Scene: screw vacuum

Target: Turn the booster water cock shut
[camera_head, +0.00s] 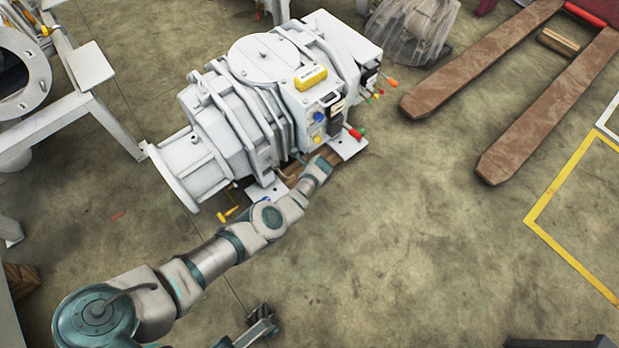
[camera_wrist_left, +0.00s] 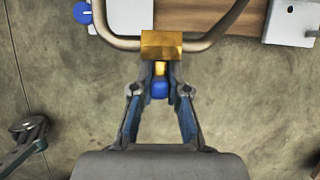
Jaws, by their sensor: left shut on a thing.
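In the left wrist view a brass block valve (camera_wrist_left: 160,44) sits on a curved metal pipe, with a short brass stem and a small blue handle (camera_wrist_left: 159,88), which appears to be the cock. My left gripper (camera_wrist_left: 160,94) is shut on the blue handle, one finger at each side. In the head view my left arm reaches to the near side of the grey vacuum machine (camera_head: 265,57). Its wrist hides the fingers and the cock there. My right gripper (camera_head: 262,322) is low in the head view, away from the machine. Its finger gap is unclear.
A blue knob (camera_wrist_left: 82,13) on a white plate is near the pipe. A pallet truck's brown forks (camera_head: 480,55) lie at the right. The floor in front is clear.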

